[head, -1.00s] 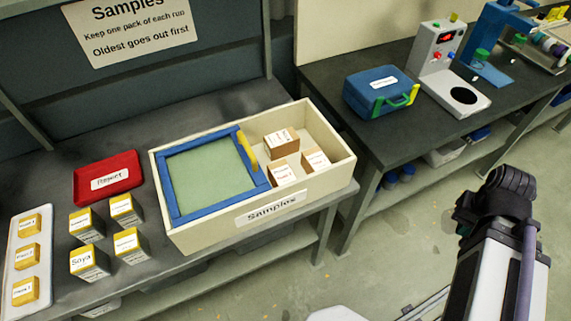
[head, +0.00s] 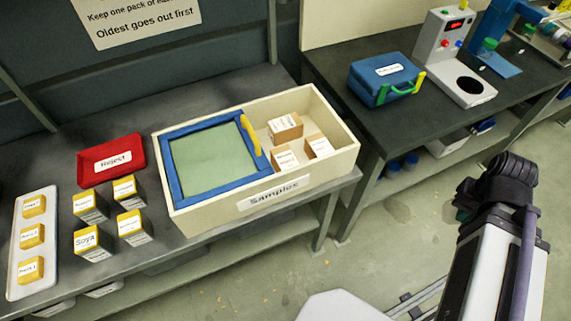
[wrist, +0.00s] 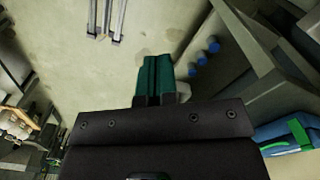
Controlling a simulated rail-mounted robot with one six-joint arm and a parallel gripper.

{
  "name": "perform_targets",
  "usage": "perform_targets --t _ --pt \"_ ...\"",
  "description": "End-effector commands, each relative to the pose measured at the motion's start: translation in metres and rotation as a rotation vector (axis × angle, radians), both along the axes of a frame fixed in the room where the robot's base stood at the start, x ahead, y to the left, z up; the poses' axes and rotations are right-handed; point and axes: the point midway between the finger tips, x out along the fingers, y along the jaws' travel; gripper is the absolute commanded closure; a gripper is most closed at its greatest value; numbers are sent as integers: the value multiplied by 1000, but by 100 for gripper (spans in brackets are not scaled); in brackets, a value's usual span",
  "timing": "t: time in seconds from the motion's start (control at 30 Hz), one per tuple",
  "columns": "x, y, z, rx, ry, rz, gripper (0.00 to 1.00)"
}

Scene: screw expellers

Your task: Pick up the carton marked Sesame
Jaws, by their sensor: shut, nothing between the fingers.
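No label that I can read says Sesame. Several yellow-topped cartons stand upright on the left bench; the front left carton (head: 93,243) reads Soya. The back left carton (head: 89,206), back right carton (head: 126,190) and front right carton (head: 134,227) have labels too small to read. Three brown cartons, one at the back (head: 286,127), sit in the open right part of the Samples box (head: 335,165), their labels also unclear. My gripper (wrist: 157,62) shows in the wrist view, teal fingers together and empty, over the floor, away from the cartons. The head view hides it.
A blue-framed lid (head: 215,160) with a yellow handle covers the box's left part. A red Reject tray (head: 111,155) and a pale tray (head: 22,275) with three yellow blocks lie left. A blue case (head: 385,80) and a grey machine (head: 450,65) stand on the right bench.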

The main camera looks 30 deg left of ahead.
Motion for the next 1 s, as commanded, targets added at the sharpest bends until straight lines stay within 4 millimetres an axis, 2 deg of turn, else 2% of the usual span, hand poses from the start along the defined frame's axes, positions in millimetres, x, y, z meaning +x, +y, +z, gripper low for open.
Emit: perform_targets --t 0.4,1.0 --pt "0 0 0 0 0 0 99" --pt "0 0 0 0 0 0 42"
